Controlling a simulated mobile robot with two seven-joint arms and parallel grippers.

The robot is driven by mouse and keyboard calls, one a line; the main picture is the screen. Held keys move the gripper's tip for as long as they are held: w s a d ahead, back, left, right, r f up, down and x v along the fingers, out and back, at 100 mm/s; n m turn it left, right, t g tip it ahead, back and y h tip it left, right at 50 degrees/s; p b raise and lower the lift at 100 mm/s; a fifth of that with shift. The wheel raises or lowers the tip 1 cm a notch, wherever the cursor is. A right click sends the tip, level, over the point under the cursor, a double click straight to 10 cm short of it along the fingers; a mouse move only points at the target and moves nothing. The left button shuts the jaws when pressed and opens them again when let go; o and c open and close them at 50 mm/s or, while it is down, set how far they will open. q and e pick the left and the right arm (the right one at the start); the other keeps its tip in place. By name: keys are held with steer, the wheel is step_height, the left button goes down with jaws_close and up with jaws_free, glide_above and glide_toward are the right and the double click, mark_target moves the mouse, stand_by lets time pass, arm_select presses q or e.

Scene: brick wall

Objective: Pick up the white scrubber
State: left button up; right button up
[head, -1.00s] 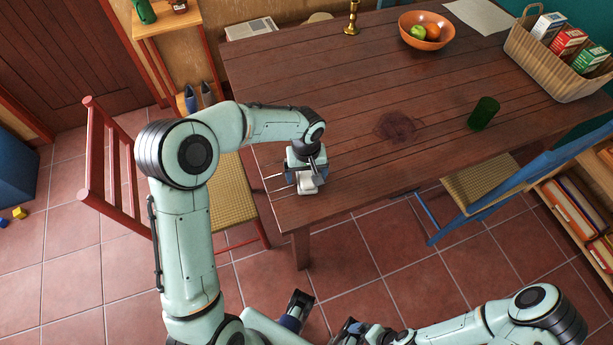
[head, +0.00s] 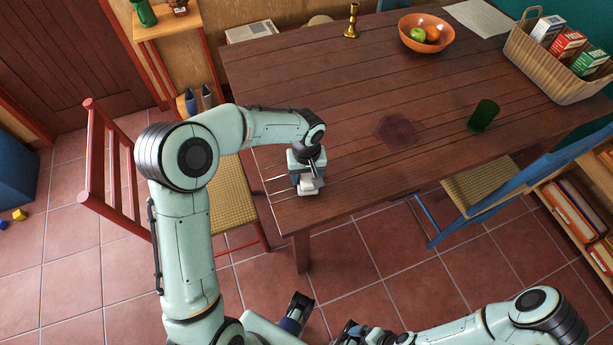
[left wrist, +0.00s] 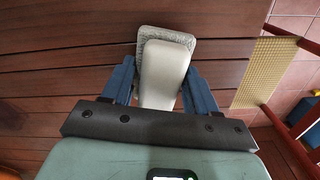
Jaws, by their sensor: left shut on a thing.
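The white scrubber (left wrist: 164,70) has a pale handle on a grey textured pad and lies at the table's near left corner. It shows in the head view (head: 307,187) just below my left gripper (head: 306,184). In the left wrist view my left gripper (left wrist: 160,95) has its blue fingers on either side of the scrubber's handle, shut on it. The pad's edge shows beyond the fingers; part of the handle is hidden by the gripper. My right gripper (head: 350,332) is at the bottom of the head view, away from the table; its jaws are unclear.
The wooden table (head: 345,90) has a dark stain (head: 396,130), a green cup (head: 483,116), a fruit bowl (head: 427,45), a candlestick (head: 352,20) and a basket of boxes (head: 535,75). A red chair (head: 108,170) stands left, a blue chair (head: 480,195) right.

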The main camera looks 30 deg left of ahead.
arm_select(q)
step_height(320, 180, up, 19)
steer(key=p, duration=0.2)
steer(key=o, duration=0.4)
steer(key=shift+c, duration=1.4)
